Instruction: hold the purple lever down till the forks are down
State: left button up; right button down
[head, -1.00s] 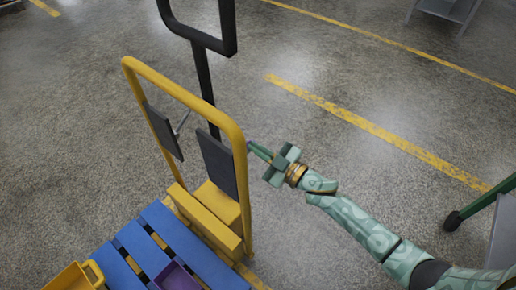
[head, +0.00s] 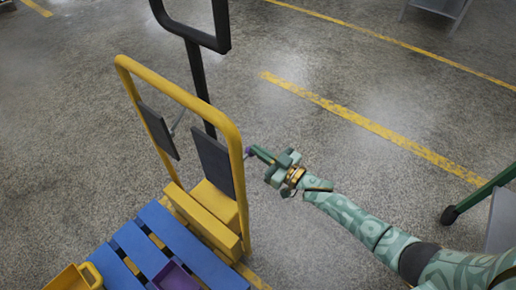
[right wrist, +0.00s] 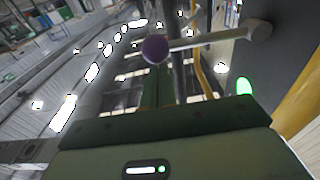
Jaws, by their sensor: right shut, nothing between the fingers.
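The purple lever's round knob (right wrist: 155,49) sits on a pale rod in the right wrist view, just beyond my closed fingers. In the head view the small knob (head: 247,153) shows beside the right post of the yellow truck frame (head: 236,150). My right gripper (head: 257,152) is shut and empty, its green fingertips at the knob. I cannot tell whether they touch it. The forks are hidden under the blue slatted pallet (head: 138,238), so their height cannot be read. My left gripper is out of view.
A yellow bin (head: 72,278) and a purple bin (head: 176,277) are on the pallet. A black handle (head: 199,40) rises behind the frame. A green-legged stand (head: 484,194) is at the right edge. The floor beyond my right arm is clear.

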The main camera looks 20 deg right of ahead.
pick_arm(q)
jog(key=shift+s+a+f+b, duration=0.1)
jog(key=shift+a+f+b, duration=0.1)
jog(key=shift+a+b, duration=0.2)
pick_arm(e)
notch_tip(320, 180, down, 3)
jog(key=m, duration=0.3)
jog(key=shift+d, duration=0.1)
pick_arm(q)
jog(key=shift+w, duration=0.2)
pick_arm(e)
jog(key=shift+f, duration=0.1)
jog(key=shift+s+f, duration=0.15)
jog(key=shift+f, duration=0.05)
dwell(2.1)
